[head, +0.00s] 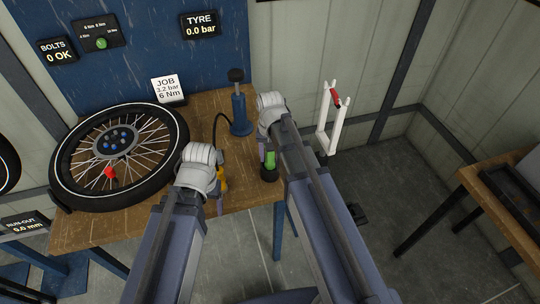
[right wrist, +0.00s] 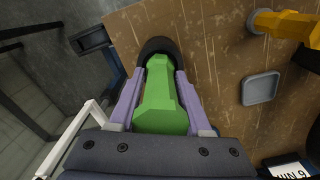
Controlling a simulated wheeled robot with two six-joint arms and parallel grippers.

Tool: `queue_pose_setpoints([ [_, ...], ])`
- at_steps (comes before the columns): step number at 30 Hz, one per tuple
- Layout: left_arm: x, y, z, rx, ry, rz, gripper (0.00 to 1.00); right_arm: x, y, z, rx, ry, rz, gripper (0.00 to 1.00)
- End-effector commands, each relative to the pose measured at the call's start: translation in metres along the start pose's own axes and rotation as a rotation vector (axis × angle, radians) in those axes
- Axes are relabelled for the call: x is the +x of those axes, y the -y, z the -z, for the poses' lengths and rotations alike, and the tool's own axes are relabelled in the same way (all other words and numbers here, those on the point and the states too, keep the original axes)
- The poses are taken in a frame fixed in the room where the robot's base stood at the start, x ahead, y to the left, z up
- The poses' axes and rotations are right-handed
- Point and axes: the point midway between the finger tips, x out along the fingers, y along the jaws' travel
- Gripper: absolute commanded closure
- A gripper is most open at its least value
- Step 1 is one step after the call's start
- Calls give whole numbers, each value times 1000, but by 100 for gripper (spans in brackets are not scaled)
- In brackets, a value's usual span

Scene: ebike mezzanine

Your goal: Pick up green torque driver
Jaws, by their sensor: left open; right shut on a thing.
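The green torque driver (right wrist: 160,95) fills the middle of the right wrist view. It stands with its lower end in a black round holder (right wrist: 158,48) on the wooden table. My right gripper (right wrist: 157,85) is shut on the driver, one purple finger on each side. In the head view the driver (head: 270,158) shows green above the black holder (head: 269,173), beside my right gripper (head: 263,150). My left gripper (head: 219,190) is over the front of the table by a yellow-orange tool (head: 224,180), partly hidden by my arm. Its jaws are open.
A spoked wheel (head: 72,155) with a red part lies on the table's left. A blue pump (head: 238,110) stands behind the grippers. A white fork stand (head: 323,130) is right of the table. A small grey tray (right wrist: 261,88) lies near the holder.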

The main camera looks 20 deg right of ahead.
Motion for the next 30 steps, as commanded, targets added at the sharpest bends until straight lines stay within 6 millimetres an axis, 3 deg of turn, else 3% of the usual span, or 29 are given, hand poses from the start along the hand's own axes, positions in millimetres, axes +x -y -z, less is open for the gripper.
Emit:
queue_pose_setpoints([
  [8,-16,2,-1,0,0,0,25,-17,0,0,0,0,0,100],
  [24,-91,9,-5,-6,0,-1,25,-92,0,0,0,0,0,100],
  [30,-100,9,-6,-9,0,-2,25,-101,0,0,0,0,0,100],
])
